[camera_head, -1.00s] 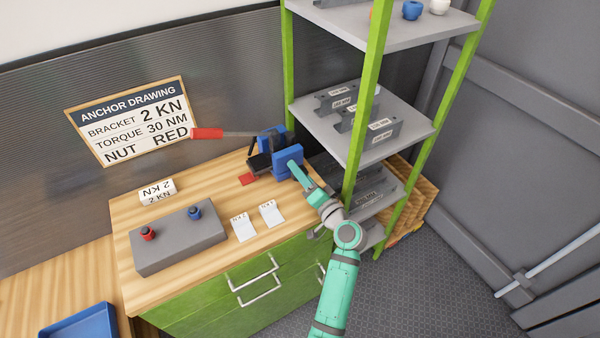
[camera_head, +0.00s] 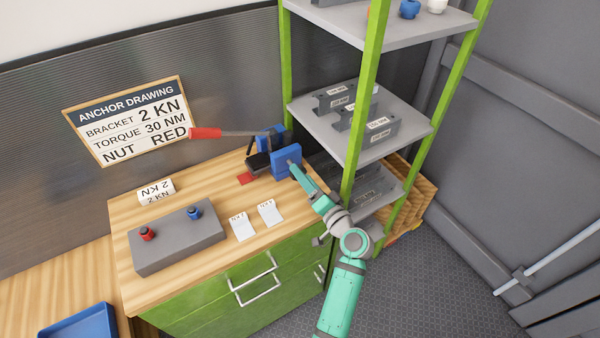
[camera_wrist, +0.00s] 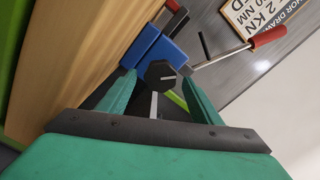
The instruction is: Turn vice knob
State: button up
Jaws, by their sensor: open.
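The blue vice (camera_head: 286,161) stands at the back right corner of the wooden workbench. My gripper (camera_wrist: 158,82) is open, with one green finger on each side of the knob. I cannot tell whether either finger touches it. In the head view my gripper (camera_head: 295,170) is at the right face of the vice, and the knob is hidden there.
A red-handled tool (camera_head: 207,133) extends left from near the vice. A green-posted shelf (camera_head: 362,120) stands close on the right of the arm. A grey block (camera_head: 180,243) with red and blue pieces and white cards (camera_head: 242,227) lie on the workbench (camera_head: 125,215).

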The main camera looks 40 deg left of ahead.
jog(key=v, duration=0.8)
jog(key=shift+a, duration=0.1)
